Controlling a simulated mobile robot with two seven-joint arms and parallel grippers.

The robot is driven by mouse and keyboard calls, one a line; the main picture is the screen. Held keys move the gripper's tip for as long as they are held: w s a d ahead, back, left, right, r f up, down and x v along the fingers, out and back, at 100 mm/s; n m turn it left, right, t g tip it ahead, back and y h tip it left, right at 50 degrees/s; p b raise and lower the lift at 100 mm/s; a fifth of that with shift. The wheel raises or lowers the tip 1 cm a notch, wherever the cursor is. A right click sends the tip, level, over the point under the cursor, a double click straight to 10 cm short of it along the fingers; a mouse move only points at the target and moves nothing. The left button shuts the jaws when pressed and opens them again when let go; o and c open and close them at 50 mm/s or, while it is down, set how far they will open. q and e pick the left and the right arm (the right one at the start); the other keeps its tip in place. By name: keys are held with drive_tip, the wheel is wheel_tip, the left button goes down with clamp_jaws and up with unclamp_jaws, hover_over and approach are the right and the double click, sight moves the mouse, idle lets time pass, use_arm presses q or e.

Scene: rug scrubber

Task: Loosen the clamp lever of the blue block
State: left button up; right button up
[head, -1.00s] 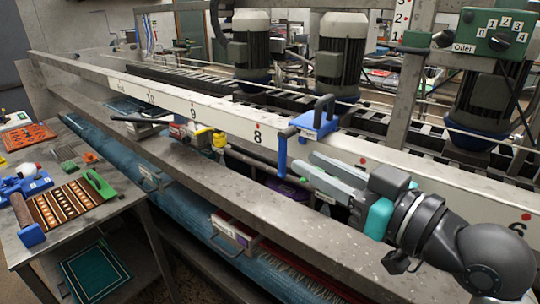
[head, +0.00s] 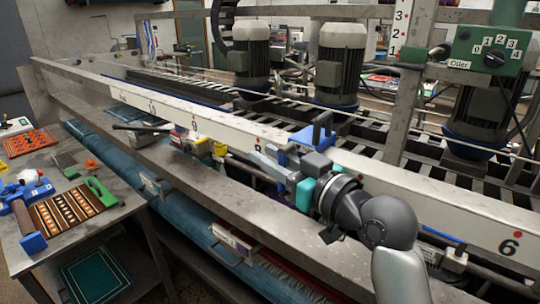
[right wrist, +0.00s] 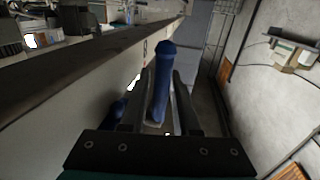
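The blue block (head: 325,133) sits on the white numbered rail near the 8 mark, with a dark handle on top. Its blue clamp lever (right wrist: 162,85) stands out between my right gripper's fingers in the right wrist view. My right gripper (head: 268,160) is at the block's front side, with its fingers on either side of the lever. The fingers look apart, with narrow gaps beside the lever; contact is not clear. In the head view my gripper mostly hides the lever. My left gripper is not in view.
The white rail (head: 440,212) runs along the machine above a grey ledge (head: 190,165). A yellow part (head: 220,148) and a red part sit left of the gripper. A side table (head: 75,222) with tools stands at the left. Large motors stand behind the rail.

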drive_tip(key=shift+c, duration=0.4)
clamp_jaws()
idle(0.9)
